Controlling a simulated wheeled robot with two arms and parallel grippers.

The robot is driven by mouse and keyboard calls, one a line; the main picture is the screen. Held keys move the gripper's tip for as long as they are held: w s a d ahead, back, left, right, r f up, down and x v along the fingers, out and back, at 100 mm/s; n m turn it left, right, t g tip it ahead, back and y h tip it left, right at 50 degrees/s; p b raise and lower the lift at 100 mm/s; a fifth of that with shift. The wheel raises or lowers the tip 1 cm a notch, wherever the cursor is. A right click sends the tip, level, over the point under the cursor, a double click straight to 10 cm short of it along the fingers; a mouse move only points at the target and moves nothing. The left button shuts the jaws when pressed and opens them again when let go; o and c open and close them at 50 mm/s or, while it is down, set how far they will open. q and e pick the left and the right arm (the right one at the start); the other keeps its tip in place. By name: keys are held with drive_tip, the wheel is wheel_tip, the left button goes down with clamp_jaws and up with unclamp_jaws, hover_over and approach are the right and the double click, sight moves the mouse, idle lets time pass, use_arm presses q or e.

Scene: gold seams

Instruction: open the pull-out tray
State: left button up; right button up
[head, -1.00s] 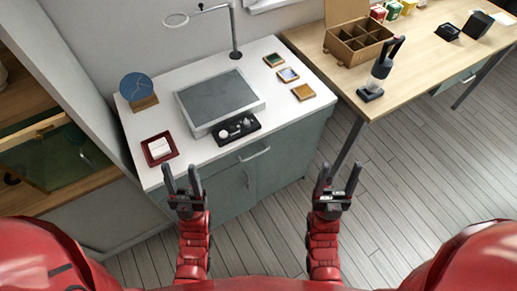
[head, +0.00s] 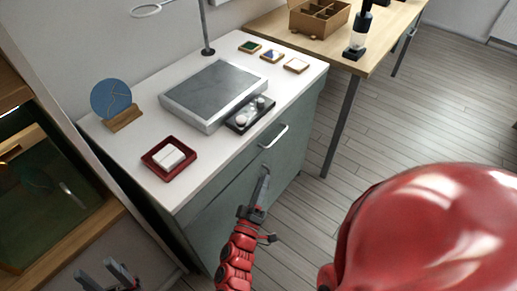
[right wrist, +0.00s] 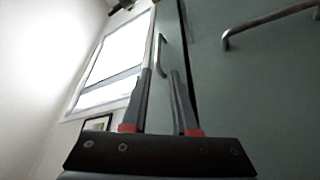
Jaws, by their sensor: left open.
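A grey-green cabinet (head: 215,215) stands under a white counter. A metal bar handle (head: 274,137) sits on its upper front; no pulled-out tray shows there. In the right wrist view a horizontal bar handle (right wrist: 270,24) is at the upper right, and a vertical handle (right wrist: 161,54) is nearer the middle. My right gripper (head: 264,184) is in front of the cabinet, below the bar handle, fingers pointing up. It is open and empty in the right wrist view (right wrist: 163,75), apart from the horizontal handle. My left gripper (head: 108,272) is open and empty at the lower left.
On the counter (head: 205,165) are a red tray (head: 150,162) with white blocks, a grey slab (head: 213,92), a black tray (head: 240,124) with small items and a blue disc (head: 111,99). A wooden table (head: 385,35) stands at right. Floor between is clear.

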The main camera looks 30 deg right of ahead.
sight(279, 135)
drive_tip(key=x, duration=1.7)
drive_tip(key=shift+d+r+b, duration=0.15)
drive_tip(key=shift+d+b, duration=0.1)
drive_tip(key=shift+b, duration=0.05)
drive_tip(key=shift+s, duration=0.1)
drive_tip(key=shift+c, duration=0.2)
clamp_jaws()
